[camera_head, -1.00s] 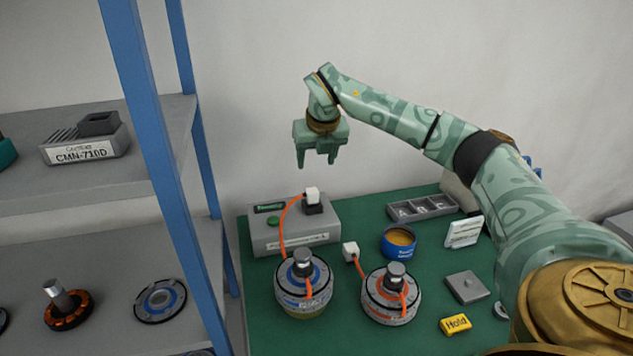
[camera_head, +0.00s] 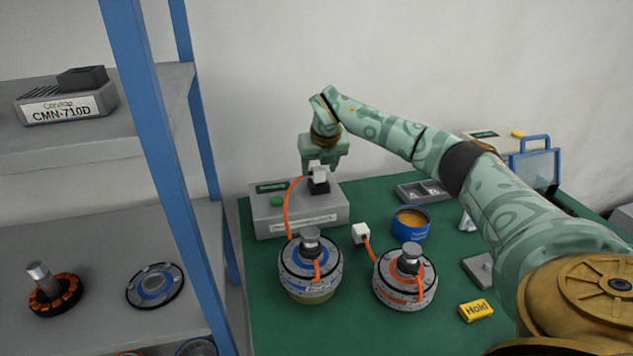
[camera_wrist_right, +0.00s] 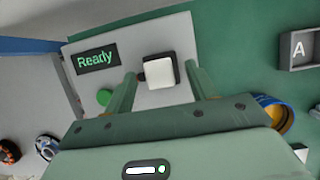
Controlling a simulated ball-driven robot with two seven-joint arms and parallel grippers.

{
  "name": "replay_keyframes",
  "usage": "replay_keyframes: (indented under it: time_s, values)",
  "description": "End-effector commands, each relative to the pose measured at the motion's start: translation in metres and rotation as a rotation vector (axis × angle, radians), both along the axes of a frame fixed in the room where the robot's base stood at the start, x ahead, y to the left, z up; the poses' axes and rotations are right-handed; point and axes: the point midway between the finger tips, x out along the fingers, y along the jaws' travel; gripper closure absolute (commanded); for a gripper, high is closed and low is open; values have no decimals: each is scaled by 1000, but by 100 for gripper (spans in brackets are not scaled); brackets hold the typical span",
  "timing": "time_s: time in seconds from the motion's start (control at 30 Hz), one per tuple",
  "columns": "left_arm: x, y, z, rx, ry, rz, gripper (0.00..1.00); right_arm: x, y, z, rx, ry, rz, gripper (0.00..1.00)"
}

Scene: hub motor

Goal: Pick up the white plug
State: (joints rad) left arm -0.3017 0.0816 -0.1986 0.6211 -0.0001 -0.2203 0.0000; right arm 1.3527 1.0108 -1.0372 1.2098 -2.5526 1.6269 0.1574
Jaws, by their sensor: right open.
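A white plug (camera_head: 319,174) stands in a black socket (camera_head: 319,187) on the grey tester box (camera_head: 265,222), with an orange cable running from it to the left motor (camera_head: 310,268). My right gripper (camera_head: 322,162) points down at this plug and is open. In the right wrist view the plug (camera_wrist_right: 160,74) shows between the two spread fingers of the gripper (camera_wrist_right: 162,80); I cannot tell whether they touch it. A second white plug (camera_head: 360,233) lies on the green mat, its orange cable leading to the right motor (camera_head: 404,277). My left gripper is not in view.
The box's screen (camera_wrist_right: 97,60) reads "Ready", with a green button (camera_wrist_right: 105,97) below it. A blue tin (camera_head: 410,225) and a compartment tray (camera_head: 421,192) stand to the right. A blue-framed shelf (camera_head: 165,170) rises at the left. A yellow "Hold" block (camera_head: 476,310) lies in front.

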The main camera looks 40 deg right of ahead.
Motion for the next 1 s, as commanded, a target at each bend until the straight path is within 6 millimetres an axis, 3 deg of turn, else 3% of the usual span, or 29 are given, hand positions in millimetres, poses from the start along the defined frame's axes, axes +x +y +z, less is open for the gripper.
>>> replay_keyframes:
  time_s: [0.03,0.1,0.33,0.53,0.83,1.0]
  values:
    - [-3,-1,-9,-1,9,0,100,3,-1,-17,1,8,0,44]
    - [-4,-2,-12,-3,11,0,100,6,-3,-23,0,7,1,44]
    - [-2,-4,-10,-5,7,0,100,7,-4,-21,-1,2,1,44]
    - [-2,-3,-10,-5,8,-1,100,7,-4,-21,-1,2,1,99]
    - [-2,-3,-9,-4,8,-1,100,7,-3,-19,0,2,1,100]
    - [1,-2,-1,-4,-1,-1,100,7,-3,-2,1,-2,-1,100]
